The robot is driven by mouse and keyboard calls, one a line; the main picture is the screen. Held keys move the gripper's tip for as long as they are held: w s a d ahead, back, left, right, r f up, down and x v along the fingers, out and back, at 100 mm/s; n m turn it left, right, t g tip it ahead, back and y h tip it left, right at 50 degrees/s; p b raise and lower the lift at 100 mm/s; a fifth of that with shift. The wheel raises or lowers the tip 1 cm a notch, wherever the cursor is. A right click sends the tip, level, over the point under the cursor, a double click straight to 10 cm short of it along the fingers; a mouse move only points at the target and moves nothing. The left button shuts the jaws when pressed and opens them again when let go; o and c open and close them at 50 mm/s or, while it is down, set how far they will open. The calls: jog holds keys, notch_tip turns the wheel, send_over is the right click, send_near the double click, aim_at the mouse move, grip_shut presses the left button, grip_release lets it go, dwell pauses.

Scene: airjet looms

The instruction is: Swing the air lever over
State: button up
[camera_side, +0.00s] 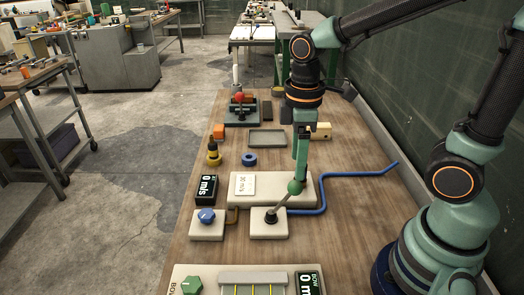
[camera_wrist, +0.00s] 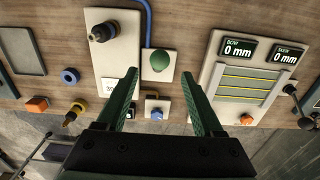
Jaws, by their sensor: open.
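The air lever has a green ball knob (camera_side: 295,187) on a short metal stick. The stick rises from a dark collar on a pale square base (camera_side: 268,229) and leans to the right and back in the side view. My gripper (camera_side: 300,176) points down just above the knob, its jaws open. In the wrist view my gripper (camera_wrist: 159,74) has its two green fingers spread, and the green knob (camera_wrist: 160,60) shows between and just beyond the tips. I cannot tell whether a finger touches it. A black display (camera_side: 206,190) reads 0 m/s beside a white 30 m/s card (camera_side: 245,184).
A blue rotary knob (camera_side: 207,216) stands left of the lever. A pale block (camera_side: 300,190) and blue hose (camera_side: 345,174) lie behind it. A frame with yellow strips (camera_side: 252,284) and green knob (camera_side: 192,285) is in front. A blue ring (camera_side: 249,159) lies farther back.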

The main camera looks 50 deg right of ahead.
jog(key=shift+f, duration=3.1)
jog(key=c, duration=0.9)
jog(key=shift+c, duration=0.2)
